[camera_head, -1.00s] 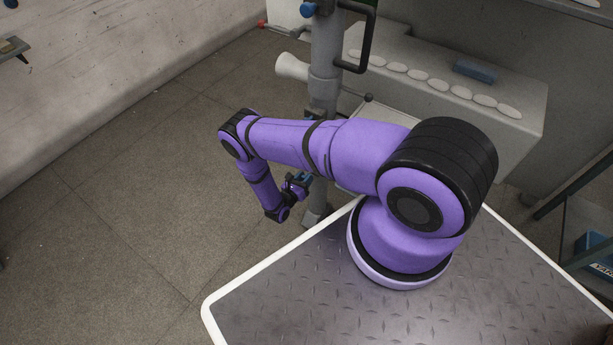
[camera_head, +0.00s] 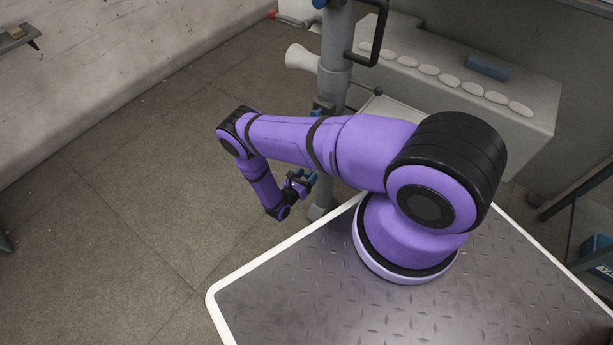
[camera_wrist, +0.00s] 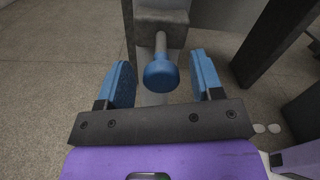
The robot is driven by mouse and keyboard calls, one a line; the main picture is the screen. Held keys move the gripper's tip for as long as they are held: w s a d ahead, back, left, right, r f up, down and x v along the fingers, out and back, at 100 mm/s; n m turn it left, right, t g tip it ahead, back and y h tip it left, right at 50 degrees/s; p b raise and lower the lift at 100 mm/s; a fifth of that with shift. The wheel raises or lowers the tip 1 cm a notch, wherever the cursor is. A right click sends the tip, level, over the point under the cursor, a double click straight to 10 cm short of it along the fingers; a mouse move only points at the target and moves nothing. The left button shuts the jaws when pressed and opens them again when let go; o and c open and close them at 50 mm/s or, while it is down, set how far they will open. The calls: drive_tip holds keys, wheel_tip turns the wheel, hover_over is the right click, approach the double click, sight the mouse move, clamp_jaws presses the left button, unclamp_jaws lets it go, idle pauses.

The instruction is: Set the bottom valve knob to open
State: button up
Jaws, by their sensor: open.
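A round blue knob (camera_wrist: 161,74) on a grey stem shows in the wrist view, in front of a grey block (camera_wrist: 162,20). My gripper (camera_wrist: 161,80) is open, with one blue finger on each side of the knob and a visible gap on both sides. In the head view my gripper (camera_head: 303,182) is low beside the grey post (camera_head: 335,80), and the knob between its fingers cannot be made out there. Another blue knob (camera_head: 319,3) shows higher on the post, at the top edge. A small blue part (camera_head: 319,108) on the post is half hidden behind my arm.
A black handle (camera_head: 379,35) sticks out of the post's right side. A grey machine bench (camera_head: 520,125) with a row of white discs and a blue block (camera_head: 487,67) stands behind. Open floor (camera_head: 130,220) lies to the left. A dark upright (camera_wrist: 275,40) stands right of the knob.

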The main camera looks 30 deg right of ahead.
drive_tip(key=v, duration=1)
drive_tip(key=shift+a, duration=0.35)
drive_tip(key=shift+s, duration=0.1)
